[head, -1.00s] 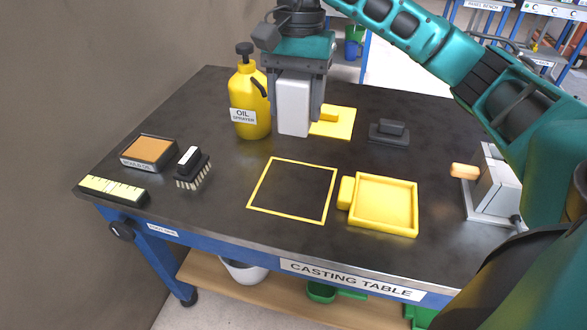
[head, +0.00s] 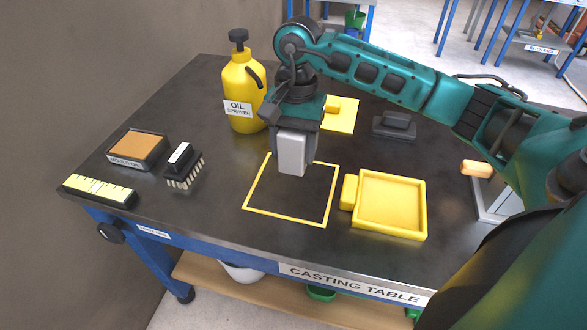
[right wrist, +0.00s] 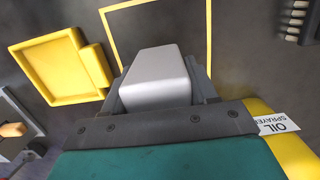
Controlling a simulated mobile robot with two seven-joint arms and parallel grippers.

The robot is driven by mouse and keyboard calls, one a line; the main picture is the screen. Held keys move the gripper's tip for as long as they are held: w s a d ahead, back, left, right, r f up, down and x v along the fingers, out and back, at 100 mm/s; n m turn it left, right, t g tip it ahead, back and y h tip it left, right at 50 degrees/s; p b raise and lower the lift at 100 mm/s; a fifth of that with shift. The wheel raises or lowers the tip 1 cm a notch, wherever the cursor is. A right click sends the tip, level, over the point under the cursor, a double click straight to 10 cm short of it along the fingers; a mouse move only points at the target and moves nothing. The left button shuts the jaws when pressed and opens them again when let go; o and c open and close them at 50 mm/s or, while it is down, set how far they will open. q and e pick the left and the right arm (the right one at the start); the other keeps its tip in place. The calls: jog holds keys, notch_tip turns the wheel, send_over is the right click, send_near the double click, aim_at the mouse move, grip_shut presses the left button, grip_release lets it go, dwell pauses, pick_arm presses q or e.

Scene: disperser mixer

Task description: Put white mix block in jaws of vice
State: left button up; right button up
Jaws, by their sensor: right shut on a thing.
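A white block (head: 291,153) is held in my right gripper (head: 291,160), whose two fingers are shut on its sides. In the head view it hangs at the back part of the yellow outlined square on the table. The block also shows in the right wrist view (right wrist: 156,79), between the dark fingers of the right gripper (right wrist: 157,88). A grey device with an orange handle (head: 477,168) stands at the table's right side, possibly the vice. It is mostly hidden behind my right arm, and its jaws cannot be made out. My left gripper is not in view.
The casting table (head: 230,190) holds a yellow oil sprayer (head: 243,95), a yellow tray (head: 391,204), a dark float (head: 394,125), a brush (head: 183,166), an orange-topped box (head: 137,148) and a yellow-topped block (head: 98,190). The front middle is clear.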

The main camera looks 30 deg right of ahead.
aim_at(293, 169)
jog(key=shift+f, duration=2.95)
jog(key=shift+f+b, duration=0.15)
jog(key=shift+b, duration=0.15)
jog(key=o, duration=0.7)
jog(key=shift+f, duration=0.1)
jog(key=shift+c, duration=0.2)
jog(key=o, duration=0.5)
jog(key=shift+c, duration=0.2)
